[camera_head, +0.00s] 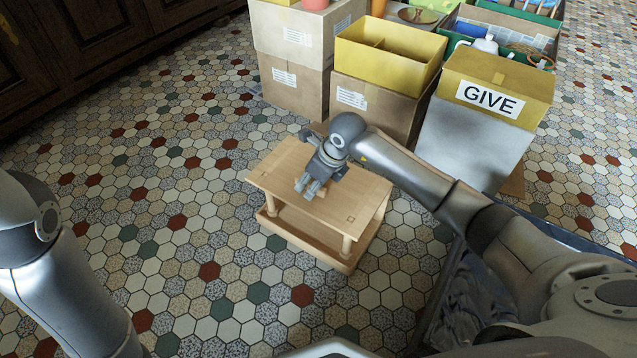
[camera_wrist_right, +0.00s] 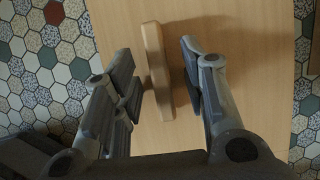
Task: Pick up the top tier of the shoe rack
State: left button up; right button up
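The wooden shoe rack stands on the tiled floor in the middle of the head view. Its top tier (camera_head: 345,205) is a flat light board on short round posts above a lower tier (camera_head: 300,235). A small wooden handle (camera_wrist_right: 157,70) stands up from the board in the right wrist view. My right gripper (camera_head: 307,188) is over the top tier. In the wrist view its fingers (camera_wrist_right: 163,95) are apart, one on each side of the handle, with gaps between. My left arm shows at the left edge of the head view; its gripper is out of frame.
Cardboard boxes (camera_head: 295,85) stand behind the rack. A yellow bin (camera_head: 390,50) and a yellow box labelled GIVE (camera_head: 500,80) sit on boxes at the back right. Dark wooden furniture (camera_head: 90,45) is at the upper left. The floor left of the rack is clear.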

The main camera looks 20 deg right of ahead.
grip_shut()
jog(key=shift+r, duration=0.2)
dwell(0.3)
